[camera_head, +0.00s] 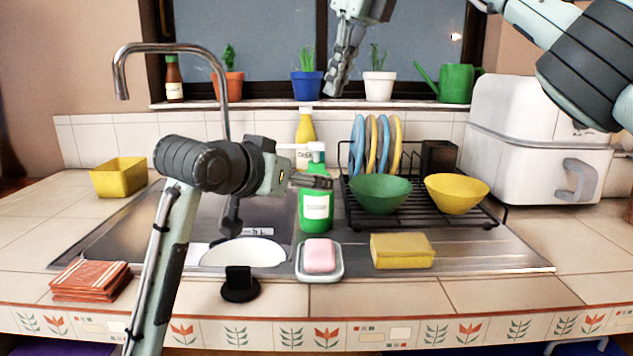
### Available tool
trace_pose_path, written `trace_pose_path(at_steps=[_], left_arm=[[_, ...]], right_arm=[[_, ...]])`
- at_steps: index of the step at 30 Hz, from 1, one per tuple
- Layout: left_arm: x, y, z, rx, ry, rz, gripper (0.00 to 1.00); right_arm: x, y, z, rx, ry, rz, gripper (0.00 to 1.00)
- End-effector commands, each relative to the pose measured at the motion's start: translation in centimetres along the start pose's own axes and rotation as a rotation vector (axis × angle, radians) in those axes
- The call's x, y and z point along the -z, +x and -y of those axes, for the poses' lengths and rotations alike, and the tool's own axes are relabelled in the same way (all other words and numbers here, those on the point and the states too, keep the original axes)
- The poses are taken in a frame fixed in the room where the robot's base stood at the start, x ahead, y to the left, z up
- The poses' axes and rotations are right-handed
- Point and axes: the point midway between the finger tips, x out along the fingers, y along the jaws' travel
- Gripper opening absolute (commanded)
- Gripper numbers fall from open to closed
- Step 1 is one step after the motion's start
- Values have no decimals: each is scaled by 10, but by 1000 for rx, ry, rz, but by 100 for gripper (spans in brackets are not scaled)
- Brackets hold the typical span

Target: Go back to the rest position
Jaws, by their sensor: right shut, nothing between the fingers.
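My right gripper (335,88) hangs at the top centre, in front of the window. Its fingers are shut with nothing between them and point down. My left arm rises from the bottom left and bends to the right over the sink. My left gripper (326,182) points right, in front of the green soap bottle (317,212) in the picture. Its fingers show side-on, so I cannot tell whether they are open or shut, or whether they touch the bottle.
A dish rack (425,220) holds plates, a green bowl (380,194) and a yellow bowl (456,194). A pink soap (320,256) and a yellow sponge (402,251) lie in front. The faucet (171,48) arches behind my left arm. A white appliance (518,150) stands right.

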Motion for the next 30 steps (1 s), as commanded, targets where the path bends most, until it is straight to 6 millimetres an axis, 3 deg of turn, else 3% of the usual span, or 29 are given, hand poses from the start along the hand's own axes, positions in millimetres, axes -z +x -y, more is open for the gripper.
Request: trace_pose_path(at_steps=[12, 30], left_arm=[[0, 0, 0, 0, -1, 0, 80], [0, 0, 0, 0, -1, 0, 80]], right_arm=[[-29, -9, 6, -172, 94, 298, 0], [-27, -7, 4, -151, 79, 265, 0]])
